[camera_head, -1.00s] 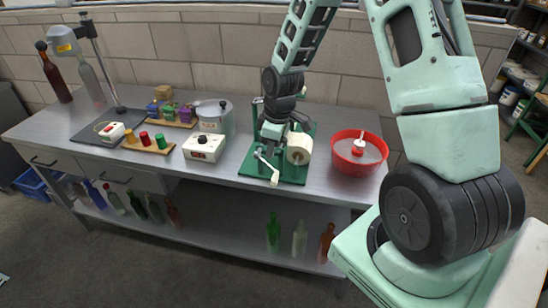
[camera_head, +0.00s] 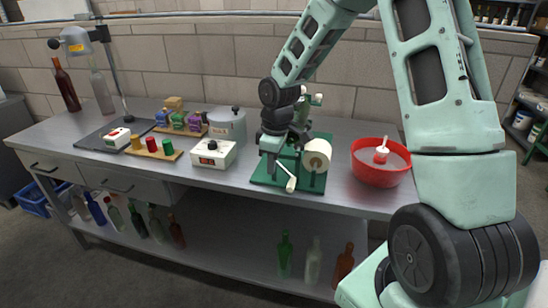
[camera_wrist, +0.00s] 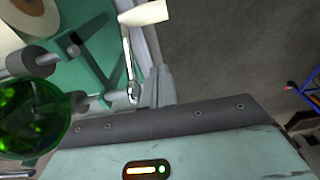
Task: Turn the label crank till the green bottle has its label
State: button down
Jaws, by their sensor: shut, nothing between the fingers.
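The labelling machine with its green base (camera_head: 262,178) stands on the bench, a cream label roll (camera_head: 317,155) at its right. Its crank has a metal arm and a cream handle (camera_head: 291,184) pointing down toward the bench front; the wrist view shows this handle (camera_wrist: 145,13) at the top. A green bottle (camera_wrist: 30,118) lies at the rollers at the left of the wrist view; I see no label on its visible part. My gripper (camera_head: 270,168) is shut and empty, just left of the crank. In the wrist view its grey fingers (camera_wrist: 155,88) are beside the crank arm; contact is unclear.
A red bowl (camera_head: 381,165) stands right of the machine. Bottles stand on the lower shelf (camera_head: 230,245). The bench's front edge is close to the machine.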

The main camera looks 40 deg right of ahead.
aim_at(288, 175)
jog(key=shift+s+d+f+p, duration=0.35)
jog(key=shift+s+f, duration=0.1)
jog(key=shift+f, duration=0.2)
jog(key=shift+s+d+f+p, duration=0.25)
jog(key=shift+s+f, duration=0.2)
jog(key=shift+f, duration=0.25)
jog(key=shift+s+d+f+p, duration=0.25)
jog(key=shift+s+d+f, duration=0.2)
jog(key=shift+f, duration=0.2)
jog(key=shift+s+d+r+g+p, duration=0.35)
jog(key=shift+s+r+p, duration=0.2)
jog(key=shift+p, duration=0.3)
jog(key=shift+f, duration=0.1)
